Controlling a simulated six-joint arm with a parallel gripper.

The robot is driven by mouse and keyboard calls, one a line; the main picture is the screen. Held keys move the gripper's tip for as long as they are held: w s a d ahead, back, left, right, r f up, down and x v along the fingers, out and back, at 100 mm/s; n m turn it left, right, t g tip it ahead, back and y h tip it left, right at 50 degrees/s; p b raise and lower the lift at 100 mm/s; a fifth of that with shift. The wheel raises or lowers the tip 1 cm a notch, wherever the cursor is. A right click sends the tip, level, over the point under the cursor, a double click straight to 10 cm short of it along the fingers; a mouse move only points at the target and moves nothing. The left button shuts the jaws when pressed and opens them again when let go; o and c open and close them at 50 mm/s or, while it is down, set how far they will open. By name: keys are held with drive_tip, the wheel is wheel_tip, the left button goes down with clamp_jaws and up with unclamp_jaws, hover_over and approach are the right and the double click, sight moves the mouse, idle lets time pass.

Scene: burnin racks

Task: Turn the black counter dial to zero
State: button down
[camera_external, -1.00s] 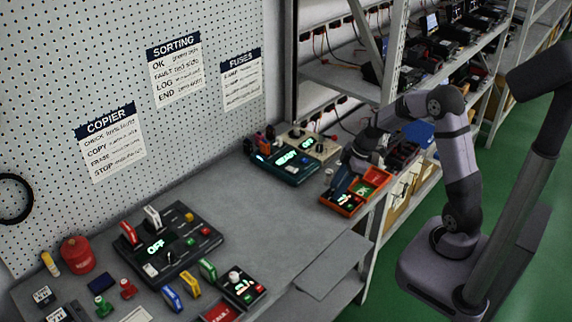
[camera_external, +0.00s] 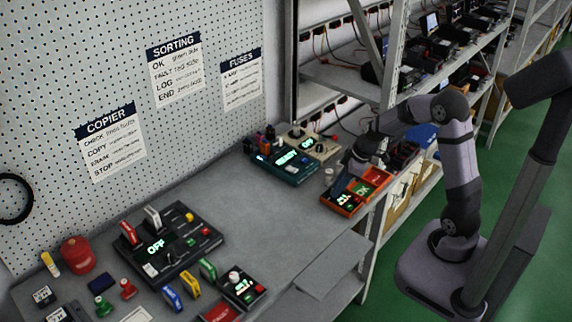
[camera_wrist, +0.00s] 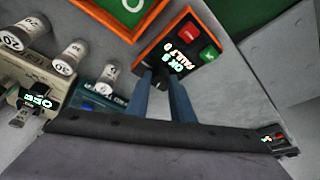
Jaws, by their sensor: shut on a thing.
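The counter is an orange-edged unit with a lit display (camera_wrist: 181,63) reading OK and FAULT in the wrist view. The FAULT digit looks like 0; the OK digit is hard to read. A red and a green button sit on it. In the external view the counter (camera_external: 343,199) is at the right end of the bench. My gripper (camera_wrist: 160,80) has its blue fingers down at the counter's edge, shut on the black dial (camera_wrist: 153,75), which is mostly hidden between them. In the external view my gripper (camera_external: 346,168) is just behind the counter and small.
Next to the counter are orange trays (camera_external: 376,178), one with an OK label. A teal device (camera_external: 284,166) and a beige device (camera_external: 316,148) stand left of it. White numbered cylinders (camera_wrist: 65,58) stand close by in the wrist view. A black OFF unit (camera_external: 165,245) is farther left.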

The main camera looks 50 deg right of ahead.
drive_tip(key=m, duration=0.2)
drive_tip(key=shift+s+a+r+m+t+h+p, duration=0.1)
drive_tip(key=shift+r+m+t+h+p, duration=0.05)
drive_tip(key=shift+m+t+h+p, duration=0.2)
drive_tip(key=shift+a+r+m+h+p, duration=0.1)
drive_tip(key=shift+m+h+p, duration=0.45)
drive_tip(key=shift+m+p, duration=0.65)
drive_tip(key=m+h+p, duration=0.1)
drive_tip(key=m+p, duration=0.1)
drive_tip(key=p, duration=0.5)
drive_tip(key=shift+r+m, duration=0.1)
drive_tip(key=shift+m, duration=0.15)
drive_tip(key=shift+f+m+p, duration=0.3)
drive_tip(key=shift+m+p, duration=0.2)
drive_tip(key=shift+p, duration=1.15)
drive_tip(key=c, duration=1.6)
unclamp_jaws()
drive_tip(key=shift+o, duration=0.2)
drive_tip(key=p+v, duration=0.3)
drive_tip(key=v, duration=0.4)
drive_tip(key=shift+a+p, duration=0.2)
drive_tip(key=shift+p, duration=0.15)
